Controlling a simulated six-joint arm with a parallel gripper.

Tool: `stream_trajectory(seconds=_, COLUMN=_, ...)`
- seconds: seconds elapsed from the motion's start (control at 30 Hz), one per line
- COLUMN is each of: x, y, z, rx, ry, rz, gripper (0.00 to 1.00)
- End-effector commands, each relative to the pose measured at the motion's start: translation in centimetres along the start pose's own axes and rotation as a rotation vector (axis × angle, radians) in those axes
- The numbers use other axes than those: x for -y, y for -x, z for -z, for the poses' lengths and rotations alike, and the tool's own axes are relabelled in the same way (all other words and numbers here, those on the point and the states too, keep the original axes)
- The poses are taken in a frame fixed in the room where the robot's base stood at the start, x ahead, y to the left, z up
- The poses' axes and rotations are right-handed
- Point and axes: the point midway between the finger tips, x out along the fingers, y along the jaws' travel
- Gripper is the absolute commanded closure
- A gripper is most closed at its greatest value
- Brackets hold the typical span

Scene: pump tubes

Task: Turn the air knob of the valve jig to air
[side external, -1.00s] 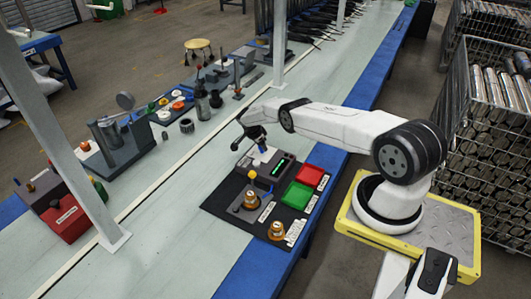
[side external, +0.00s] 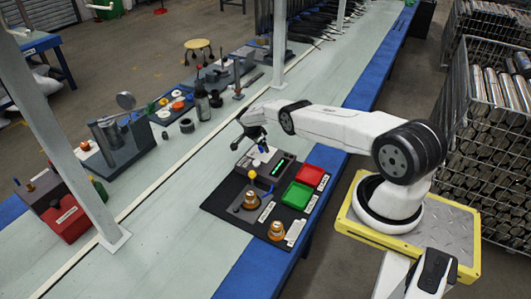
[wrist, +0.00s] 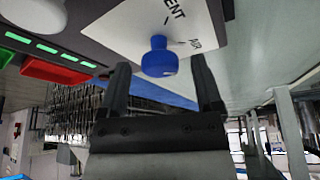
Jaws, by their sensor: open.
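The blue air knob (wrist: 158,57) stands out from a white plate (wrist: 205,20) in the wrist view. The plate carries the word AIR and the end of another word, "ENT". My gripper (wrist: 161,74) is open, with one finger on either side of the knob in the picture; I cannot tell whether either touches it. In the side view my gripper (side external: 252,136) is tilted above the back of the dark valve jig (side external: 243,168), and the blue knob (side external: 263,149) shows just beside it. The knob's pointing direction is not clear.
A green tray (side external: 297,195) and a red tray (side external: 311,175) lie right of the jig on a black board. Orange-brown fittings (side external: 277,230) stand at the board's front. Other fixtures line the far side of the bench (side external: 185,215); the bench left of the board is clear.

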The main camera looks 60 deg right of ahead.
Motion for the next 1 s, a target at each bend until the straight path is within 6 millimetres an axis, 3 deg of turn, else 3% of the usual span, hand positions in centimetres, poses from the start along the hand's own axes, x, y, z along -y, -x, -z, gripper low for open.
stream_trajectory(seconds=0.47, x=0.1, y=1.1, z=0.0, rx=0.000, ry=0.000, rz=0.000, gripper=0.17)
stream_trajectory(seconds=1.0, x=0.1, y=4.9, z=0.0, rx=0.000, ry=0.001, rz=0.001, gripper=0.17)
